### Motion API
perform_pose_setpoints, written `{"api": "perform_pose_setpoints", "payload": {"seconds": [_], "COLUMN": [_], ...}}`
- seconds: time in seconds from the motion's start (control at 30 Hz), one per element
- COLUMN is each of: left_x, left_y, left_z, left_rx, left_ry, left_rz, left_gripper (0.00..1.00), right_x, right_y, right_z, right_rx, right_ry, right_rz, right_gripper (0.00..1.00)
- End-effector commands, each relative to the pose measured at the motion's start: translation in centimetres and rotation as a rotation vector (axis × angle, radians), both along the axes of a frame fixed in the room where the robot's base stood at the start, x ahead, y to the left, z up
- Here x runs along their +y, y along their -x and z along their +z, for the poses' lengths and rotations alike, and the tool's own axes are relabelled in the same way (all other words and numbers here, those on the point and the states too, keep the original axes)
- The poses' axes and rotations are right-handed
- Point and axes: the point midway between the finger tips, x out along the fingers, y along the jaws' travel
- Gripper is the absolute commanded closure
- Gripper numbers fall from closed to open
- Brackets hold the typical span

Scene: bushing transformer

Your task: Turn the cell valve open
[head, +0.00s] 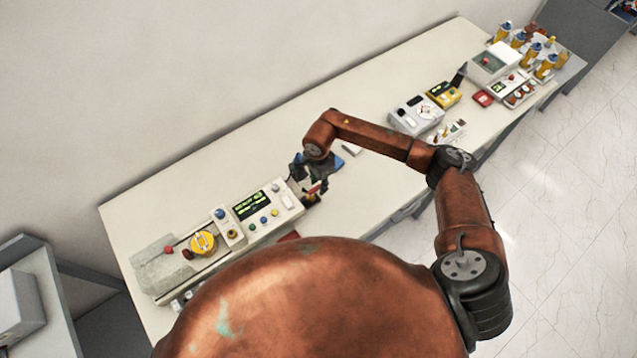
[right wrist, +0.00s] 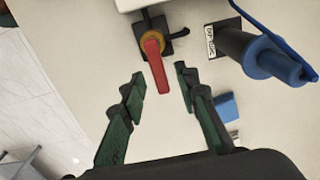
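The cell valve (right wrist: 154,62) shows in the right wrist view as a red lever on a yellow hub over a dark base with black stubs. The lever points down the picture toward my right gripper (right wrist: 160,82). The gripper is open, and the tip of the lever lies between its fingertips in the picture. I cannot tell whether a finger touches it. In the head view my right gripper (head: 310,186) is at the right end of the control panel, where it mostly hides the valve. My left gripper is not in view.
A blue and dark cylinder (right wrist: 265,58) stands right of the valve, by a label plate (right wrist: 222,38). Instruments (head: 415,115) and bottles (head: 533,52) stand farther right on the bench (head: 230,150).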

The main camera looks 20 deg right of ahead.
Motion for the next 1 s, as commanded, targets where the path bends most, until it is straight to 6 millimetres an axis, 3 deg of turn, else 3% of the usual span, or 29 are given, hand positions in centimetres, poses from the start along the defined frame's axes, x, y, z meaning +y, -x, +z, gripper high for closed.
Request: {"api": "perform_pose_setpoints", "payload": {"seconds": [0.4, 1.0], "left_x": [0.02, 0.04], "left_y": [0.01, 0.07], "left_z": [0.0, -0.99], "left_rx": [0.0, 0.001], "left_ry": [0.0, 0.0], "left_rz": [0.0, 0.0], "left_gripper": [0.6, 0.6], "right_x": [-0.01, -0.18], "right_y": [0.0, 0.34], "right_z": [0.05, -0.1], "right_rx": [0.0, 0.0], "right_ry": [0.0, 0.0], "right_rz": [0.0, -0.093], "right_gripper": [1.0, 1.0]}}
